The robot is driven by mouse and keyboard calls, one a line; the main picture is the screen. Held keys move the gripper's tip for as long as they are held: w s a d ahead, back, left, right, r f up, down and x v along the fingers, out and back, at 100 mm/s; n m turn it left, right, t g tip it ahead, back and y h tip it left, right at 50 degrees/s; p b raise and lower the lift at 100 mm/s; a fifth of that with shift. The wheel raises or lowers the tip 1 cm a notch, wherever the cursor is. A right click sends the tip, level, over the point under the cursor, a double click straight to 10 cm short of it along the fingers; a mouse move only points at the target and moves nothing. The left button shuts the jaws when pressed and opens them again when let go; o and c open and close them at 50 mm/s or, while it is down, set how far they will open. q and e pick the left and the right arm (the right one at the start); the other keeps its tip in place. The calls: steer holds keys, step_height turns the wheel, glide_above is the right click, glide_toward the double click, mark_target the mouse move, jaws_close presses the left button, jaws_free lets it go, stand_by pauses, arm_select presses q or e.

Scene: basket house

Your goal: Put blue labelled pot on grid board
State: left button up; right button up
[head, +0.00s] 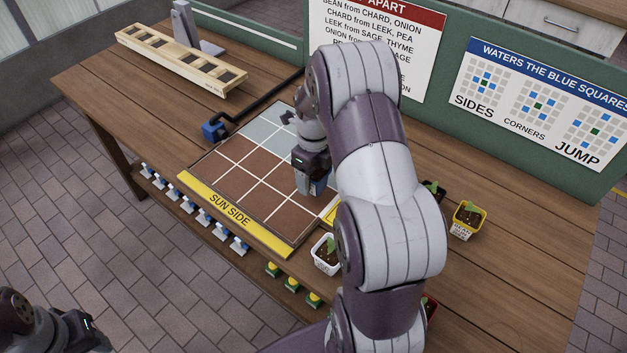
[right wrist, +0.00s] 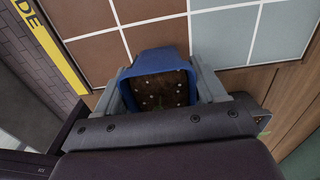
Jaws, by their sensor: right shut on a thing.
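The grid board (head: 236,181), with brown and pale blue-grey squares and a yellow "SUN SIDE" strip, lies on the table. My right gripper (head: 312,187) is shut on the blue pot (right wrist: 154,61) near the board's right edge. The pot is mostly hidden in the head view; a blue sliver (head: 320,188) shows beside the fingers. In the right wrist view the pot has dark soil with pale specks, and the board's squares (right wrist: 155,36) lie just beyond it. I cannot tell its height above the board. My left gripper (head: 85,335) is partly in view at the bottom left, away from the table.
A white pot (head: 325,264) stands near the board's right corner. A yellow pot (head: 467,229) and a dark pot (head: 432,197) stand right of my arm.

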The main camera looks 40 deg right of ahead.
steer(key=shift+f, duration=1.45)
steer(key=shift+f, duration=0.15)
steer(key=o, duration=1.2)
steer(key=shift+c, duration=0.2)
